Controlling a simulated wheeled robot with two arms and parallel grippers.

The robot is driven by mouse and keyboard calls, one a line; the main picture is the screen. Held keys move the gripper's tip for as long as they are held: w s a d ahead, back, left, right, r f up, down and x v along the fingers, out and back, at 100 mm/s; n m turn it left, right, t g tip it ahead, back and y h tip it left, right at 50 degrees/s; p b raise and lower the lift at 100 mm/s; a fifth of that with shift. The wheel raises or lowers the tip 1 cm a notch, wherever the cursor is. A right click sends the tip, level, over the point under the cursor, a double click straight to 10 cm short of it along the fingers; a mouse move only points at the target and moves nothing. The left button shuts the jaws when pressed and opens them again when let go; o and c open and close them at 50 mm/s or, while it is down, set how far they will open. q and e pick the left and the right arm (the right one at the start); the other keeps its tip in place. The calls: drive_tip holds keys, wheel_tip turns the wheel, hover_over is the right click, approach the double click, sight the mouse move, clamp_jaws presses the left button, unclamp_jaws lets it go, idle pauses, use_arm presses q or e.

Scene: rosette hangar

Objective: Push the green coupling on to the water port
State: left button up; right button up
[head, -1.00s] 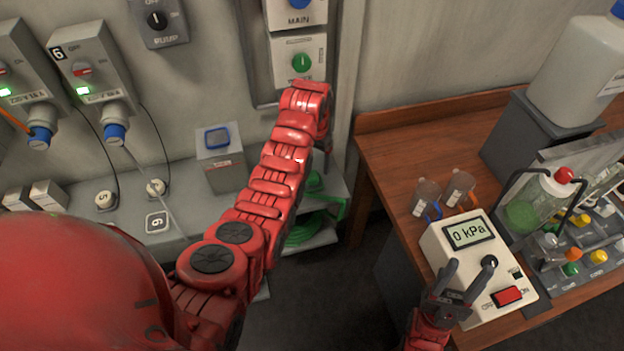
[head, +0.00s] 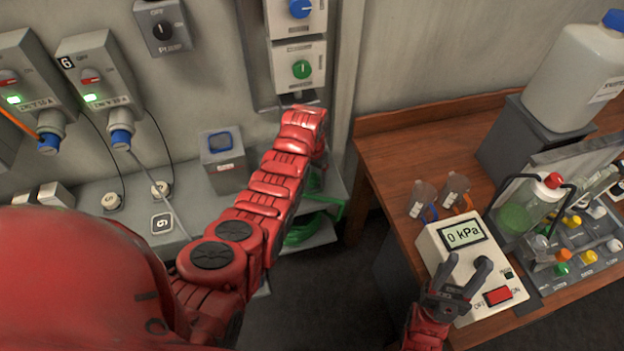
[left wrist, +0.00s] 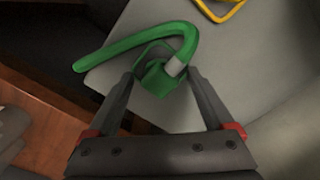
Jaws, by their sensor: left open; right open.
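The green coupling (left wrist: 155,80) lies between the fingertips of my left gripper (left wrist: 160,75) in the left wrist view. The fingers stand apart on either side of it; I cannot tell whether they touch it. A green hose with a grey ferrule curves away from it. In the head view my left arm (head: 270,190) hides the left gripper, and a little green (head: 315,180) shows beside the forearm. The panel with the green knob (head: 301,69) is above my wrist. I cannot make out the water port. My right gripper (head: 460,275) is open and empty, in front of the pressure meter.
A wooden bench (head: 400,150) on the right holds the pressure meter (head: 440,250), cups, a bottle rack and a white canister (head: 575,80). Grey socket boxes (head: 95,65) hang at left.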

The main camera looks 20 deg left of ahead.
use_arm(q)
drive_tip(key=c, duration=1.4)
drive_tip(key=shift+o, duration=0.2)
drive_tip(key=shift+w, duration=0.1)
